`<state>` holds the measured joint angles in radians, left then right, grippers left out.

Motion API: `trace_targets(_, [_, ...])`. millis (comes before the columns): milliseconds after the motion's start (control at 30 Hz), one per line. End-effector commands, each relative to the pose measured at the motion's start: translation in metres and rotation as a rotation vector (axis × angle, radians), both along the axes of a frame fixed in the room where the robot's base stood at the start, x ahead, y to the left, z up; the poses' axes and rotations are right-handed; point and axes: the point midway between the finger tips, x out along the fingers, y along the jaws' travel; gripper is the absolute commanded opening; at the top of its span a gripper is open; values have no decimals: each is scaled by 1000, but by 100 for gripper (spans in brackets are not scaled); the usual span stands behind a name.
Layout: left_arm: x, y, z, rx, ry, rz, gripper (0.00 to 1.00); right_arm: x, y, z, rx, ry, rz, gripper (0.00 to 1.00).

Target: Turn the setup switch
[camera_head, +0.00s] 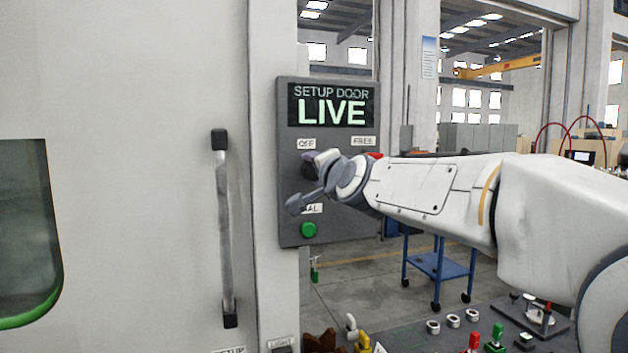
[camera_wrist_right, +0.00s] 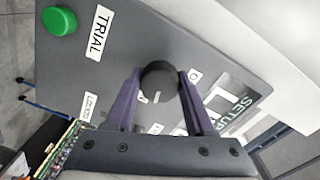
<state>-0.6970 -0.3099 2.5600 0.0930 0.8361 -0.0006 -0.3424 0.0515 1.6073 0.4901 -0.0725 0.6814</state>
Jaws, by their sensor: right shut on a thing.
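The setup switch is a round black knob (camera_wrist_right: 158,78) on a grey control panel (camera_head: 290,225). The panel's screen (camera_head: 333,105) reads "SETUP DOOR LIVE". My right gripper (camera_head: 308,186) reaches the panel from the right. In the right wrist view its two fingers (camera_wrist_right: 158,92) stand on either side of the knob, shut on it. In the head view the gripper hides most of the knob. Labels "OFF" (camera_head: 306,144) and "FREE" (camera_head: 363,141) are above it; a partly hidden label ending in "AL" is below. The wrist view shows this label as "TRIAL" (camera_wrist_right: 101,32). My left gripper is not in view.
A green button (camera_head: 308,230) is low on the panel. A large pale door with a vertical handle (camera_head: 225,230) is at left. A blue cart (camera_head: 440,265) stands behind my right arm. A dark bench (camera_head: 410,338) with several small items is at the bottom right.

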Motion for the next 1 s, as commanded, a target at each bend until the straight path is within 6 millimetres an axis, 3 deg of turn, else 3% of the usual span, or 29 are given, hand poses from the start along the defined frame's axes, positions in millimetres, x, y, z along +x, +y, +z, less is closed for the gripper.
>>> trace_targets(400, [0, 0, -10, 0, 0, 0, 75, 1, -1, -2, 208, 70, -1, 0])
trace_targets(1000, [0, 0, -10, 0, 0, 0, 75, 1, 0, -2, 248, 85, -1, 0])
